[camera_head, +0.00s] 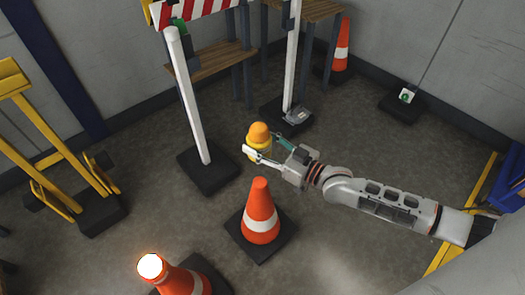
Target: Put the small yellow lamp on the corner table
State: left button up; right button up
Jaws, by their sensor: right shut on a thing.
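The small yellow lamp (258,134) has an orange-yellow dome top and stands out near the middle of the view. My right gripper (262,148) reaches in from the right and is shut on the lamp, with its fingers around the lamp's body. The lamp looks upright; its underside is hidden. Behind it, toward the corner of the room, are a wooden tabletop (212,60) on dark legs and another wooden top (312,9), partly cut off by the upper edge. I cannot tell which one is the corner table. My left gripper is not in view.
A striped barrier (195,10) on white posts (187,95) stands before the tables. A traffic cone (260,212) is just below the gripper, and another with a lit lamp (150,266) is lower left. A yellow frame (45,130) stands left.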

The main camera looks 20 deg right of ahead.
jog(key=shift+r, duration=0.3)
